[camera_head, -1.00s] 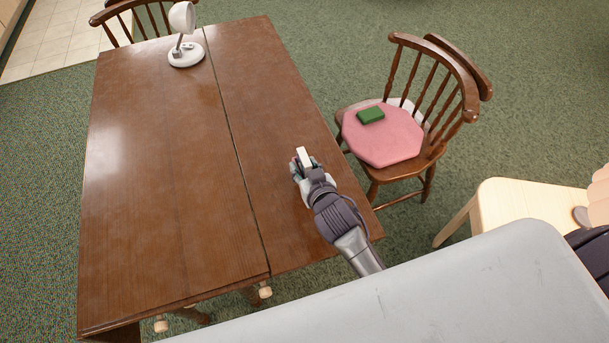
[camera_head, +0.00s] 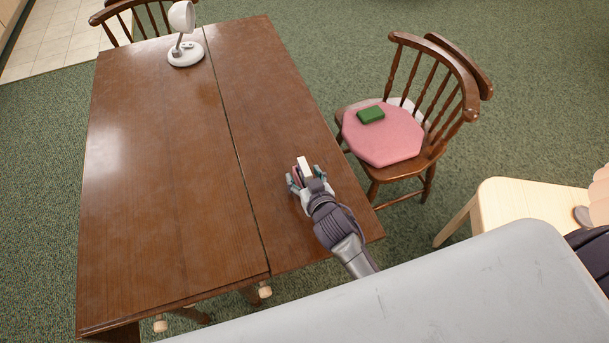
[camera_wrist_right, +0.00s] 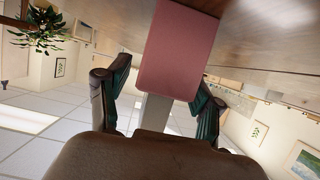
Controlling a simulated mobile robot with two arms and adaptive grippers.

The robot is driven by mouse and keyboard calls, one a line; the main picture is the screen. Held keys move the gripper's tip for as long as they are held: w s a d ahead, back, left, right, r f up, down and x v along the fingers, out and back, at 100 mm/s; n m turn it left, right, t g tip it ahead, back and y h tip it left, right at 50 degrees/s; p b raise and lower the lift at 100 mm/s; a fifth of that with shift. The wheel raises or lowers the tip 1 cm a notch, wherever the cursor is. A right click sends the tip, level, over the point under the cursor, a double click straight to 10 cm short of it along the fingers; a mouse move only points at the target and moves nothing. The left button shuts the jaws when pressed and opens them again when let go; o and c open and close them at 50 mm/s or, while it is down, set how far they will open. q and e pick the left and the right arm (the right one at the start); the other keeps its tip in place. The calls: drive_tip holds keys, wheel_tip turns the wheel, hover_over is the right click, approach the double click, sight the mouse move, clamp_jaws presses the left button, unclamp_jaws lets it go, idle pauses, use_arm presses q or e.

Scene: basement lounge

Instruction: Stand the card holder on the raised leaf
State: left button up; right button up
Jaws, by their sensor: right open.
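The card holder (camera_head: 304,166) appears as a small block with a white face and a pinkish side, on or just over the near part of the right table leaf (camera_head: 285,130). In the right wrist view the card holder (camera_wrist_right: 176,50) is a dull red slab with a pale grey part below, its far end by the wood. My right gripper (camera_head: 305,177) is open, with one finger on each side of the holder. In the wrist view the right finger looks very close to it; contact cannot be told. The leaf lies level with the tabletop. My left gripper is not in view.
A white lamp (camera_head: 185,45) stands at the table's far end. The rest of the tabletop (camera_head: 160,170) is clear. A wooden chair with a pink cushion (camera_head: 383,138) and a green box (camera_head: 371,115) stands right of the leaf. A pale wooden stool (camera_head: 520,203) is at the right.

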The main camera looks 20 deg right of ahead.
drive_tip(key=shift+r, duration=0.1)
drive_tip(key=shift+s+r, duration=0.1)
drive_tip(key=shift+s, duration=0.1)
drive_tip(key=v, duration=1.1)
drive_tip(key=shift+s+r, duration=0.25)
drive_tip(key=shift+d, duration=0.1)
